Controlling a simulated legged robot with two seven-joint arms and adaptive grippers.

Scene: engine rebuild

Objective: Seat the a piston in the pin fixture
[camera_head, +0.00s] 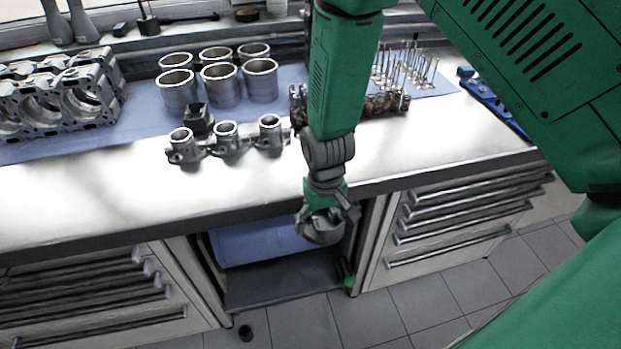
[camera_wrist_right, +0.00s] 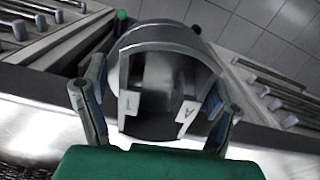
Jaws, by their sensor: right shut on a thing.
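My right gripper (camera_head: 327,219) hangs in front of the bench's front edge, above the open bay, with its fingers pointing down. It is shut on a grey metal piston (camera_head: 322,235). In the right wrist view the piston (camera_wrist_right: 160,48) sits between the two fingers of the right gripper (camera_wrist_right: 154,108). Its rounded side and a hollow, shaded face show, with two small white marked patches near the fingers. I cannot make out for certain which thing is the pin fixture. My left gripper is not in view.
The bench top (camera_head: 420,150) carries several cylinder liners (camera_head: 220,84), a row of ringed metal parts (camera_head: 228,144), an engine block (camera_head: 55,98), upright valves (camera_head: 405,66) and a blue tray (camera_head: 492,100). Drawers (camera_head: 465,218) flank the open bay. The front left bench top is clear.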

